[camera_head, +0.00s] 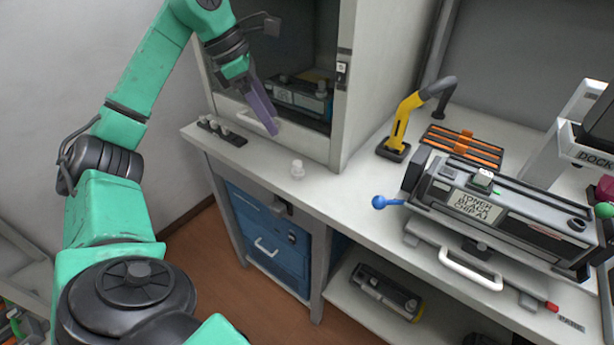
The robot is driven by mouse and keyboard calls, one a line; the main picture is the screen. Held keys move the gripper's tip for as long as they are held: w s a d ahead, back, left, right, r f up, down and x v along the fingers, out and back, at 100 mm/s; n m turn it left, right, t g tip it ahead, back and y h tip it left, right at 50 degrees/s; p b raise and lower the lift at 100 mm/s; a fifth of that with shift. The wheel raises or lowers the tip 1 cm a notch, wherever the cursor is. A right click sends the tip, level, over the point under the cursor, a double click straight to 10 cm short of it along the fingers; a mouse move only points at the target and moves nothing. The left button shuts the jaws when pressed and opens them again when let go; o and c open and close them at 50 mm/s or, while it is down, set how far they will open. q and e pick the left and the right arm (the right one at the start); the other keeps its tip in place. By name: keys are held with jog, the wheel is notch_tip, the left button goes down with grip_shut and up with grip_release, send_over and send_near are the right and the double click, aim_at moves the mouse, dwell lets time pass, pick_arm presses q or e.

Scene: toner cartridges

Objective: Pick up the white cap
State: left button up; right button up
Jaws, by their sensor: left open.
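A small white cap (297,169) stands alone on the light worktop, near its front edge and in front of the white-framed cabinet. Several similar pale caps sit on a black strip (221,132) further left. My left gripper (272,122) is open in front of the cabinet opening, above and to the left of the loose cap and apart from it. One long purple-grey finger shows clearly; the rest of the jaw is hard to make out. Nothing shows in it. My right gripper is not in view.
The cabinet (342,100) holds a dark cartridge (300,97) inside. A yellow-and-black tool (402,125) stands to its right. A large toner cartridge (505,215) rests on a stand at the right. The worktop (340,195) around the loose cap is clear.

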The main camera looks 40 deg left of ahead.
pick_arm(q)
jog(key=b, duration=0.3)
send_over(297, 162)
jog(key=s+a, duration=0.2)
notch_tip(297, 162, down, 7)
jog(key=shift+s+d+f, duration=0.1)
jog(key=x, duration=0.6)
jog(key=shift+w+d, duration=0.15)
jog(key=shift+w, duration=0.1)
grip_shut()
